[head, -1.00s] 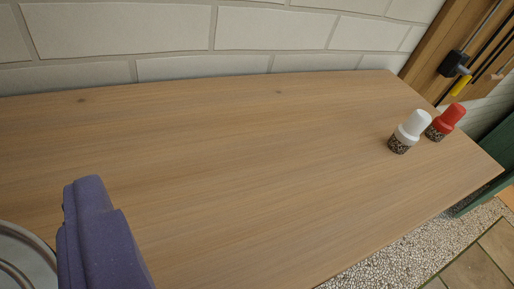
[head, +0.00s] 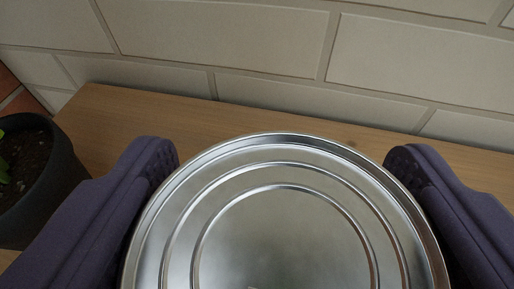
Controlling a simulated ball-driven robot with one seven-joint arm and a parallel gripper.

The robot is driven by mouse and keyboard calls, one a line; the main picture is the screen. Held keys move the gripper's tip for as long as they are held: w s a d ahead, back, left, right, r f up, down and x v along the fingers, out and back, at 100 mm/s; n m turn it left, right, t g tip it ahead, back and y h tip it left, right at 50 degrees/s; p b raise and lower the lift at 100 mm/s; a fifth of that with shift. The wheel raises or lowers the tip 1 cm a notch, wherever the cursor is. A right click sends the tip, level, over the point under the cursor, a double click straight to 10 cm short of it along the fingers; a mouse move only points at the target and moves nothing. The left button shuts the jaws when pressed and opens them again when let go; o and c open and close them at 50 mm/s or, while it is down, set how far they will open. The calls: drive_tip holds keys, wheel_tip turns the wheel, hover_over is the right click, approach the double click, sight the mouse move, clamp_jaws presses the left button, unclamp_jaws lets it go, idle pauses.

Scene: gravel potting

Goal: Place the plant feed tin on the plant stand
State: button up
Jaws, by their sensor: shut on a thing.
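A round silver metal tin (head: 285,240), which I take to be the plant feed tin, fills the lower middle of the head view, its ringed top facing me. My gripper (head: 280,156) has one purple finger on each side of it and is shut on it. The tin's lower side and whatever is under it are hidden, so I cannot tell whether it is held up or resting. A wooden top (head: 105,112) spreads behind the tin; I cannot tell whether it is the plant stand.
A dark pot (head: 48,190) with soil and a green plant stands at the left edge, close to my left finger. A pale brick wall (head: 230,40) runs along the back of the wooden top. A strip of wood before the wall is bare.

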drive_tip(key=shift+w+f, duration=0.2)
drive_tip(key=shift+w, duration=0.2)
drive_tip(key=shift+f+b, duration=1.2)
drive_tip(key=shift+f, duration=0.6)
drive_tip(key=o, duration=1.2)
drive_tip(key=shift+s, duration=0.1)
drive_tip(key=shift+r, duration=0.1)
drive_tip(key=shift+r+p, duration=0.2)
drive_tip(key=shift+p, duration=0.1)
drive_tip(key=p+v, duration=0.3)
drive_tip(key=v, duration=0.9)
